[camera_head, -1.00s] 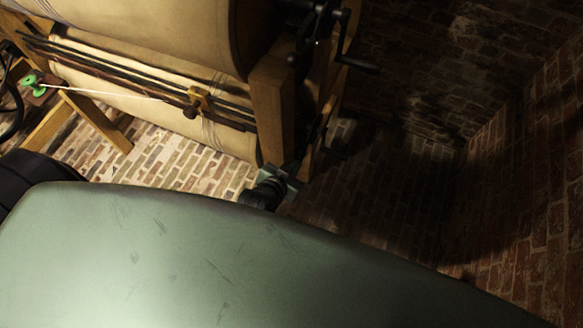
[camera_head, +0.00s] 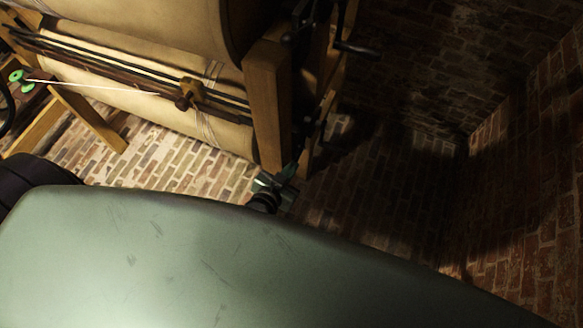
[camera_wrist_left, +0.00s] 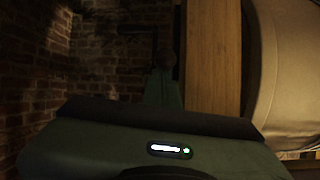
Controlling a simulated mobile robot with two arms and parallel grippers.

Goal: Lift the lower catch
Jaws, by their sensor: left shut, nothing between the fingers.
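My left gripper (camera_head: 286,174) is at the foot of a wooden post (camera_head: 265,105) of the large roller machine, low in the head view. Its fingers are together with nothing between them. In the left wrist view the green fingers (camera_wrist_left: 163,92) point beside the wooden post (camera_wrist_left: 213,60), with a small dark rounded part (camera_wrist_left: 164,58) just beyond their tips. I cannot tell whether they touch it. A dark metal fitting (camera_head: 318,133) sits low on the machine's end, above my gripper. I cannot tell which part is the lower catch. My right gripper is not in view.
A black crank handle (camera_head: 355,48) sticks out higher on the machine's end. Pale cloth rollers (camera_head: 140,85) fill the upper left, with a green spool (camera_head: 20,80) and its cord. A dark brick wall (camera_head: 520,200) closes the right side; the brick floor (camera_head: 165,160) is clear.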

